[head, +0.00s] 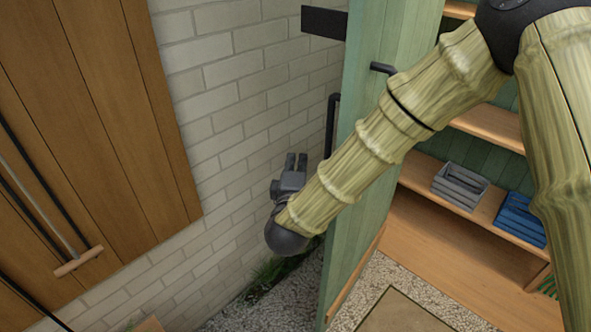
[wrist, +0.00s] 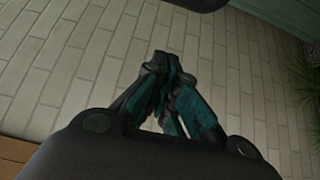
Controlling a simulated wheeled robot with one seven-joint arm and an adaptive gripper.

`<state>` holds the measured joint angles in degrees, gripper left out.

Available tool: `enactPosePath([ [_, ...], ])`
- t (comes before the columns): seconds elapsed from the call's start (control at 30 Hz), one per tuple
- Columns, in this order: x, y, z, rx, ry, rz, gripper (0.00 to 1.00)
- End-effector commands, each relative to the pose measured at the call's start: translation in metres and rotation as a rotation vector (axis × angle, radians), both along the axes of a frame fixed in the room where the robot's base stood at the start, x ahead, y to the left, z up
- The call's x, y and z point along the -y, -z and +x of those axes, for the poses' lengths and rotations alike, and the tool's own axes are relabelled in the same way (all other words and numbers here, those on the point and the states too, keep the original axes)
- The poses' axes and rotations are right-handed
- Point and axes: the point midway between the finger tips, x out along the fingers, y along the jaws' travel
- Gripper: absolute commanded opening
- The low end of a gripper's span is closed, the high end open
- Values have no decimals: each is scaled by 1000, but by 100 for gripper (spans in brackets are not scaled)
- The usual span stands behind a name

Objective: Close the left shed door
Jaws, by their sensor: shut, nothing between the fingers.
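The left shed door (head: 378,130) is a green panel standing open, seen nearly edge-on in the head view. A dark bar handle (head: 332,125) is on its left-hand face and a small dark handle (head: 382,68) is on its right-hand side. My gripper (head: 297,160) is on the left side of the door, between it and the brick wall, a little left of and below the bar handle. It looks apart from the door, though the exact gap is unclear. In the wrist view the fingers (wrist: 165,62) are together and empty. My arm hides part of the door.
A pale brick wall (head: 225,95) stands close on the left, with a wooden panel (head: 110,110) and a long-handled tool (head: 78,262) on it. Shed shelves at right hold a grey crate (head: 460,186) and a blue crate (head: 520,217). Gravel (head: 285,303) covers the ground.

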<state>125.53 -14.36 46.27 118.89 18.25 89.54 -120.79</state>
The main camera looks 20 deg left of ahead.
Motion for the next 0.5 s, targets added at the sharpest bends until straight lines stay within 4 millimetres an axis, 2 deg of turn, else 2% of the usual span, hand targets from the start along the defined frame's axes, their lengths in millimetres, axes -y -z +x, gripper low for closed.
enactPosePath([
  [0.1,-3,-1,14,0,3,1,0],
  [0.5,31,0,11,-2,1,-1,0],
])
